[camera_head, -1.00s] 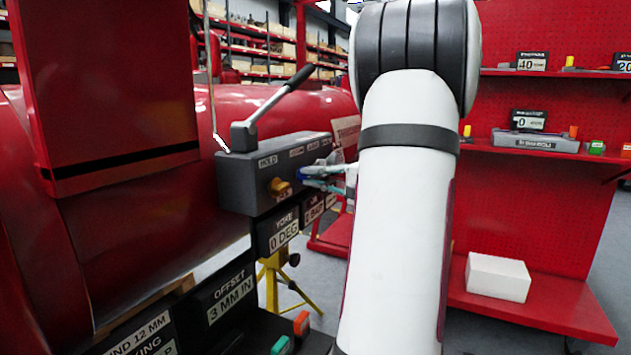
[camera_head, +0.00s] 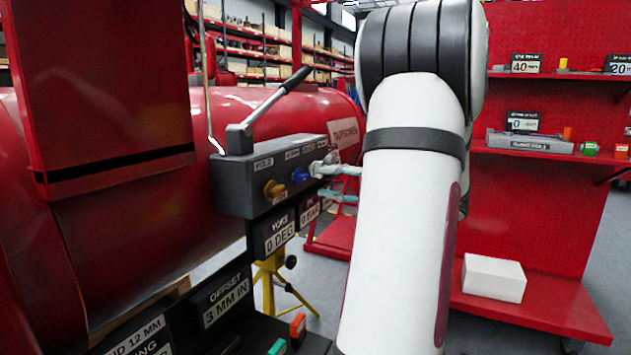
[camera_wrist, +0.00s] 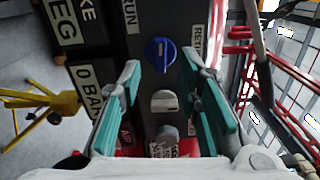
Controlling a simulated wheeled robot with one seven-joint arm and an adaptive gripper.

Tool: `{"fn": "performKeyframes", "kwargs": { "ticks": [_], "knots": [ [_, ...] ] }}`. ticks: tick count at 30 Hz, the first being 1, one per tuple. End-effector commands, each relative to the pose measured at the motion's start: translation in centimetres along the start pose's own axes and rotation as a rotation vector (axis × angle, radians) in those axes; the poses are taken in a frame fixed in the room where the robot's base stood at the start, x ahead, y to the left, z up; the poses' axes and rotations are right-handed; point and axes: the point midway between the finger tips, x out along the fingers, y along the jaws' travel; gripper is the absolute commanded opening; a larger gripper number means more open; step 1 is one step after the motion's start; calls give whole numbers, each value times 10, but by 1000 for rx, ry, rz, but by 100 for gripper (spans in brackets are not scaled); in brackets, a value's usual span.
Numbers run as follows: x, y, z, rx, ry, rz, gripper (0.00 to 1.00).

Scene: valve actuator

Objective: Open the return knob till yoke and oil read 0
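The dark grey control box (camera_head: 235,190) carries a brass-orange knob (camera_head: 273,190) and a blue knob (camera_head: 300,175). The blue knob also shows in the wrist view (camera_wrist: 160,55), near a partly hidden label starting "RET". Its raised bar runs roughly up and down there. My gripper (camera_head: 326,178) is open and empty, right of the blue knob. In the wrist view its teal fingers (camera_wrist: 161,66) stand apart on either side, with a grey knob (camera_wrist: 163,101) between them. The yoke sign (camera_head: 279,236) reads 0 DEG. The sign beside it (camera_head: 309,212) reads 0 BAR.
A long lever (camera_head: 275,97) rises from the box top. A second grey fitting (camera_wrist: 168,131) lies nearer my wrist. A yellow stand (camera_head: 270,285) is below the box. Red shelves (camera_head: 540,145) stand at the right, with a white block (camera_head: 494,277).

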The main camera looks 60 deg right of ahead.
Motion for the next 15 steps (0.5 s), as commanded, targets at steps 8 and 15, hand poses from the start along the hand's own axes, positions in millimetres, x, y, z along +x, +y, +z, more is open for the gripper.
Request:
{"fn": "performKeyframes", "kwargs": {
  "ticks": [8, 15],
  "knots": [
    [-53, 0, 0, 1, 2, 0, 32],
    [-72, 0, 0, 0, 0, 1, 32]
  ]
}}
